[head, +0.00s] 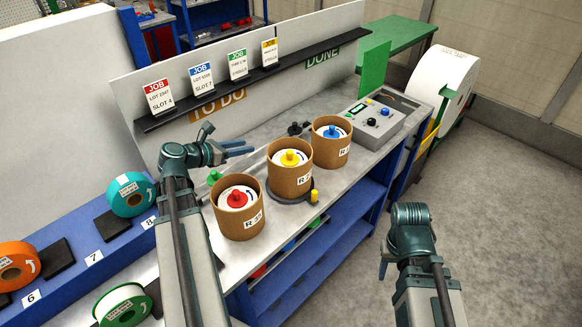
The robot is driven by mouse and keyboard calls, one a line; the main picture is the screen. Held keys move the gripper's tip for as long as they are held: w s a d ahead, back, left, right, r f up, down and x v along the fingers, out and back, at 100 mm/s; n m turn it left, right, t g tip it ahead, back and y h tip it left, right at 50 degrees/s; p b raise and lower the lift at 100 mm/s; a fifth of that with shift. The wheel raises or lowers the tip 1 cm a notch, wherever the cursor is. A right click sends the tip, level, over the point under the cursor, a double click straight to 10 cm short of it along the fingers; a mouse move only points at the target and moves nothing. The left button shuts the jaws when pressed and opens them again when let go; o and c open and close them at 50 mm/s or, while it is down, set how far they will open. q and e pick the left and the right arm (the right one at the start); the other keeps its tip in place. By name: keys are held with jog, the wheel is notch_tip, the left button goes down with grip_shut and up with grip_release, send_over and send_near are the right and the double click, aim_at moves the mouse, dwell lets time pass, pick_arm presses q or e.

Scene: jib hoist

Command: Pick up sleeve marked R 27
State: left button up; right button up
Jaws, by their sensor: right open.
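Three brown cardboard sleeves stand upright on the grey bench, each around a white-topped roll with a coloured knob. The front sleeve (238,222) has a red knob; its label starts with R, but its number is hard to read. The middle sleeve (285,183) has a yellow knob and a label that seems to start R 2. The back sleeve (328,155) has a blue knob; its label is too small to read. My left gripper (240,148) is above the bench behind the front sleeve, touching no sleeve. My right gripper (384,268) is open and empty, off the bench's right side.
A grey control box (376,120) stands at the bench's far end. Job cards (158,97) stand on a black ledge along the back panel. Tape rolls (132,195) sit on a blue rack at left. A large white roll (443,85) stands at right, beside open floor.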

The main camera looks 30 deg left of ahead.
pick_arm(q)
jog(key=b+x, duration=0.3)
jog(key=x, duration=0.5)
jog(key=shift+w+f, duration=0.2)
jog(key=shift+w, duration=0.05)
jog(key=shift+d, duration=0.15)
jog(key=b+x, duration=0.1)
jog(key=x, duration=0.1)
jog(key=b+x, duration=0.1)
jog(key=x, duration=0.2)
jog(key=shift+f+b, duration=0.3)
jog(key=shift+b, duration=0.1)
grip_shut()
dwell(0.7)
